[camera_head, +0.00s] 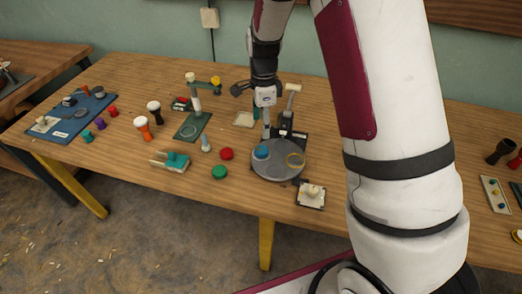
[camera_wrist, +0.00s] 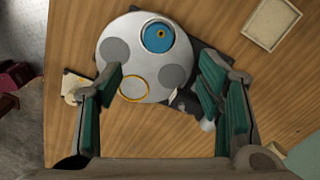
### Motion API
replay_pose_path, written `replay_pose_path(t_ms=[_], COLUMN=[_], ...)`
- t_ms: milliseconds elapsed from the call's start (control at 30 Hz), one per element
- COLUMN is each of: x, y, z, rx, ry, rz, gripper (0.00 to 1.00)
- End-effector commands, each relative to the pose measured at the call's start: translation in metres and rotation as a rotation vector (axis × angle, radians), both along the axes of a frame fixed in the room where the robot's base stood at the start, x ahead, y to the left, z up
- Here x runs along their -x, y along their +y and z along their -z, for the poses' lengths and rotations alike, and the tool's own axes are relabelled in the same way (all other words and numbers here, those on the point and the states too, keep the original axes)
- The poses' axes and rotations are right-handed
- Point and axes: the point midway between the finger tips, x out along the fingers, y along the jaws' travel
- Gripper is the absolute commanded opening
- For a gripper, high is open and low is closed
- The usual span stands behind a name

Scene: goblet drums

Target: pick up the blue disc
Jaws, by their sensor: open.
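The blue disc (camera_wrist: 156,38) lies on the round grey plate (camera_wrist: 112,48), near its rim, in the wrist view. It has a small yellow ring mark on its face. In the head view the blue disc (camera_head: 262,153) sits on the left part of the plate (camera_head: 279,173), close to the front edge of the table. My gripper (camera_wrist: 160,84) is open and empty above the plate. Its green-padded fingers are spread wide, and the disc shows beyond them toward the top of the wrist view. In the head view my gripper (camera_head: 268,120) hangs over the back of the plate.
A yellow ring (camera_wrist: 134,88) lies on the same plate. A small square block with a knob (camera_head: 311,195) stands in front. Goblet drums (camera_head: 143,126) stand farther left.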

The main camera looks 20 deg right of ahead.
Motion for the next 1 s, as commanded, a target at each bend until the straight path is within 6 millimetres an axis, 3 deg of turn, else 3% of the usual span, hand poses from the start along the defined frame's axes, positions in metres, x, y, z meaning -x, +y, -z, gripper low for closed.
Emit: replay_pose_path(t_ms=[233, 467, 800, 1000], x=[0.001, 0.001, 0.003, 0.002], y=[0.0, 0.0, 0.001, 0.001], z=[0.043, 0.058, 0.101, 0.106], rx=[0.0, 0.0, 0.0, 0.0], ry=[0.003, 0.001, 0.001, -0.001], rz=[0.0, -0.001, 0.0, -0.001], gripper=[0.61, 0.61, 0.61, 0.61])
